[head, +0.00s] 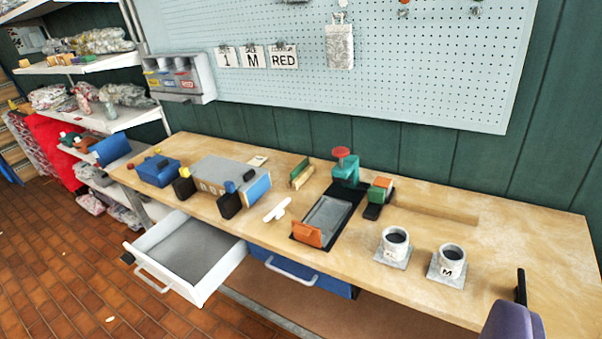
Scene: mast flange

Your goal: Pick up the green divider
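A thin green upright piece (299,168), which looks like the green divider, stands on the wooden workbench (450,285) near its back edge. It is beside a pale wooden block (303,178); whether they touch I cannot tell. In the lower right corner are a purple rounded body and a black upright finger-like part (520,287), which look like my gripper. Only one such part shows, so its opening is hidden. It is far to the right of the green piece and apart from it.
A green press with a red knob (341,153) stands right of the green piece. A grey box (220,172) is to the left. Two cups (395,241) (452,261) stand at the front right. A white drawer (190,258) is open. The bench's far right is mostly clear.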

